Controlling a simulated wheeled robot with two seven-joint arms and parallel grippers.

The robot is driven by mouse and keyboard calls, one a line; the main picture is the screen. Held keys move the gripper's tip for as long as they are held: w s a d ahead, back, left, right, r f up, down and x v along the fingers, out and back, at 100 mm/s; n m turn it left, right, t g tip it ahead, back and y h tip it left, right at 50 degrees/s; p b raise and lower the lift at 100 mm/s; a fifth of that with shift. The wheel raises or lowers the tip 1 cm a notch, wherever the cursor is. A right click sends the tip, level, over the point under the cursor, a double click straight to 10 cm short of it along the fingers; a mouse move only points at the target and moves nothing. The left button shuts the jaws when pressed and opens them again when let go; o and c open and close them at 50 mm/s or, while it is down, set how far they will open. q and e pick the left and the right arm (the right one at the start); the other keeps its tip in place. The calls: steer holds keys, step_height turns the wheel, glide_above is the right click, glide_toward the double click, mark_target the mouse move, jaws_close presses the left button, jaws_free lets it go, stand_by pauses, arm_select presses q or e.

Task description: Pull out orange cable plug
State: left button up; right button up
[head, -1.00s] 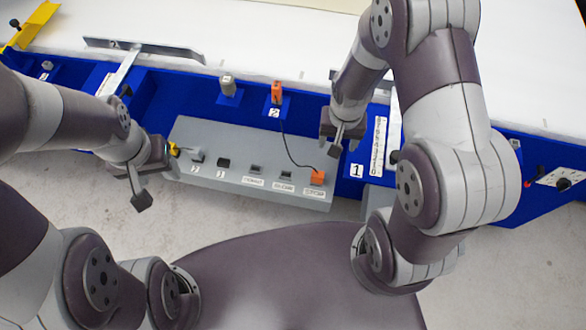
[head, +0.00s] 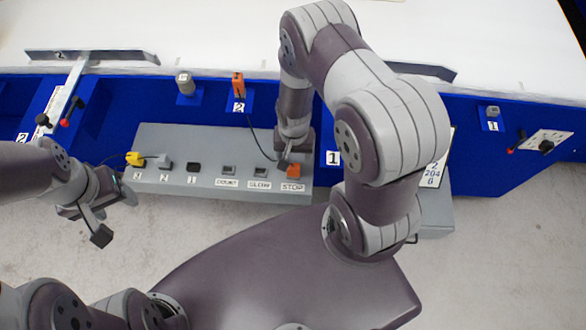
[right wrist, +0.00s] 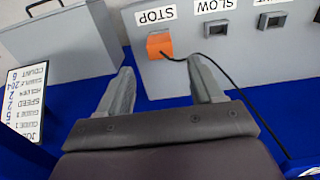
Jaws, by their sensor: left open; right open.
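The orange cable plug (head: 293,171) sits in the STOP position at the right end of a grey panel (head: 150,183). A thin black cable leads from it toward an orange block (head: 238,86) behind the panel. My right gripper (head: 285,162) is just behind the plug in the head view, its fingers partly hidden. In the right wrist view the plug (right wrist: 159,45) lies ahead of and between the open, empty fingers (right wrist: 163,82), apart from both; the cable passes near the right finger. My left gripper (head: 114,214) is open and empty, at the panel's left end.
A yellow plug (head: 135,158), a grey plug (head: 164,161) and black, SLOW and COUNT sockets line the panel left of STOP. A grey box with a number card (right wrist: 25,100) stands nearby. A grey knob (head: 185,84) stands behind the panel.

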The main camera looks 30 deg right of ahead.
mark_target(294, 166)
step_height(294, 166, down, 9)
steer(key=b, duration=0.7)
steer(key=shift+b, duration=0.3)
steer(key=shift+r+p, duration=0.1)
steer(key=shift+p, duration=0.3)
stand_by(0.4)
jaws_close()
steer(key=shift+r+p, duration=2.8)
steer(key=shift+r, duration=0.15)
